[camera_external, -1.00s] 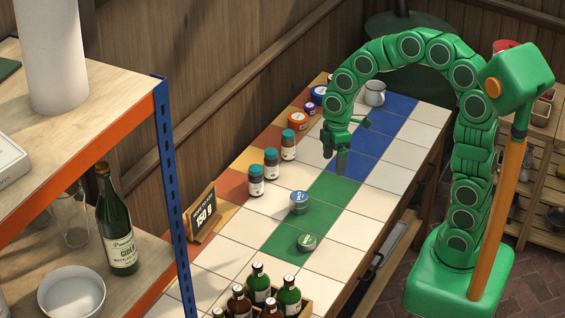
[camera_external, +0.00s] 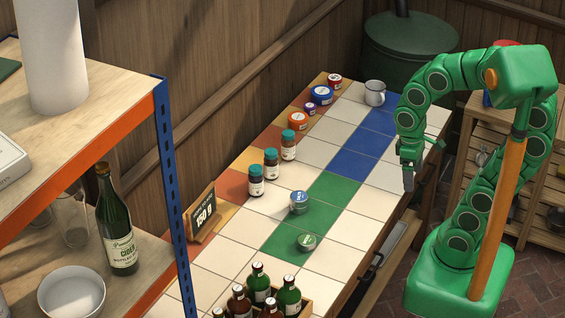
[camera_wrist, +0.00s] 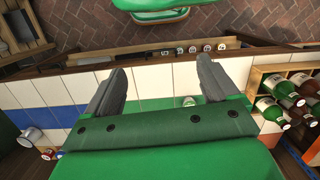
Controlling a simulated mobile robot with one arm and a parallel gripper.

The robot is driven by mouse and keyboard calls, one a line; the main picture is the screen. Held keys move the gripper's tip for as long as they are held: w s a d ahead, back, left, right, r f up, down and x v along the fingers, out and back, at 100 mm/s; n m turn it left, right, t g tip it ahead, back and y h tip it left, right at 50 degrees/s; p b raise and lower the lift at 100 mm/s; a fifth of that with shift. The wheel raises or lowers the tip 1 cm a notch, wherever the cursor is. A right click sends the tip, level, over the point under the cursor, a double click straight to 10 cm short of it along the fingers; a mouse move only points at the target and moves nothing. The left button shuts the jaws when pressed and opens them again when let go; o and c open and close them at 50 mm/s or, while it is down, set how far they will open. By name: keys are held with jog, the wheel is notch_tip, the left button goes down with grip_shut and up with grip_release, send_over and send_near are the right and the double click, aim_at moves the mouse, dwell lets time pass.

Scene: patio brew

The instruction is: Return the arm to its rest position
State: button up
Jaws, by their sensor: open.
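My green arm curls up from its base at the right in the external view. My gripper (camera_external: 409,180) hangs near the right edge of the tiled counter (camera_external: 335,157), pointing down. In the wrist view my gripper (camera_wrist: 160,85) shows two grey fingers spread apart with nothing between them. A green-lidded tin (camera_external: 306,242) and a blue-lidded tin (camera_external: 299,202) stand on the green tiles, apart from the gripper. The green-lidded tin also shows between the fingers in the wrist view (camera_wrist: 188,101), well beyond them.
Teal-capped jars (camera_external: 256,181) line the counter's left side by a price sign (camera_external: 202,217). A white mug (camera_external: 375,93) stands at the far end. A bottle crate (camera_external: 306,291) sits at the near end. A shelf rack (camera_external: 165,150) fills the left. Blue tiles are clear.

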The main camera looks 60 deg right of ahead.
jog(key=shift+s+d+m, duration=0.1)
jog(key=shift+s+m, duration=0.3)
jog(key=shift+s, duration=0.6)
dwell(0.5)
